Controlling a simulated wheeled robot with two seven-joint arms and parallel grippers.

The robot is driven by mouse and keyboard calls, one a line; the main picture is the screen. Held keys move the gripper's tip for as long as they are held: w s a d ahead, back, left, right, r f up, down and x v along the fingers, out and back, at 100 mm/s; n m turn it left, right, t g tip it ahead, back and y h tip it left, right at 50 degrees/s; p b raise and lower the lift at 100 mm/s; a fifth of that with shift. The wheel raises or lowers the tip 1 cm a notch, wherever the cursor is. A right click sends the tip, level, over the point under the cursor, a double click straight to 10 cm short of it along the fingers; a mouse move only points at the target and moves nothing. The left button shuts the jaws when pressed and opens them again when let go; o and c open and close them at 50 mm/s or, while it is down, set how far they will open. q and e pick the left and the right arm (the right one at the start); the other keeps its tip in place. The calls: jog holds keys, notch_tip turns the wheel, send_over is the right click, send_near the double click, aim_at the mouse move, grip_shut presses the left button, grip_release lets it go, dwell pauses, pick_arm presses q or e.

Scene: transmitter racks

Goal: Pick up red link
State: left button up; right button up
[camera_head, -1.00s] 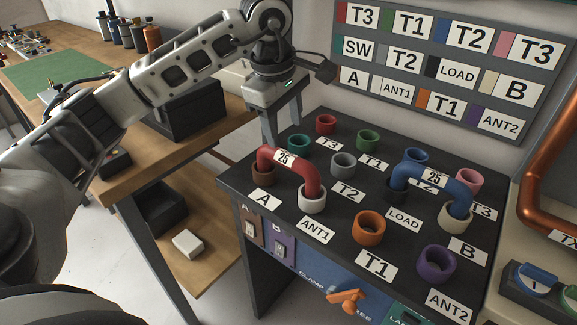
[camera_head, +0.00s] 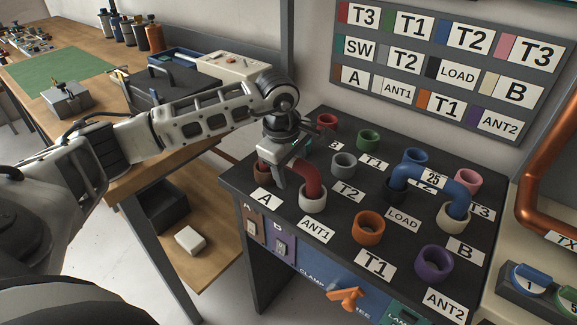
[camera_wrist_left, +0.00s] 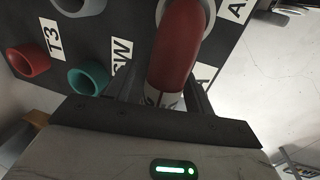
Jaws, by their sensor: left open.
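The red link (camera_head: 308,178) is a U-shaped tube that stands in the brown socket (camera_head: 262,174) labelled A and the white socket (camera_head: 312,200) labelled ANT1. My left gripper (camera_head: 279,176) is down over the link's middle and hides much of it in the head view. In the left wrist view the red link (camera_wrist_left: 180,55) runs up between the two fingers, its white number band close to the gripper body. The fingers are open, one on each side of the link. I cannot tell whether they touch it. My right gripper is not in view.
A blue link (camera_head: 432,178) stands nearby on the black panel (camera_head: 335,228), across the LOAD and B sockets. Empty teal (camera_wrist_left: 88,78), grey (camera_head: 343,165), orange (camera_head: 368,228) and purple (camera_head: 435,264) sockets surround the links. An orange clamp handle (camera_head: 346,297) is on the front.

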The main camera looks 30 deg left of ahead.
pick_arm(q)
grip_shut()
jog(key=shift+r, duration=0.2)
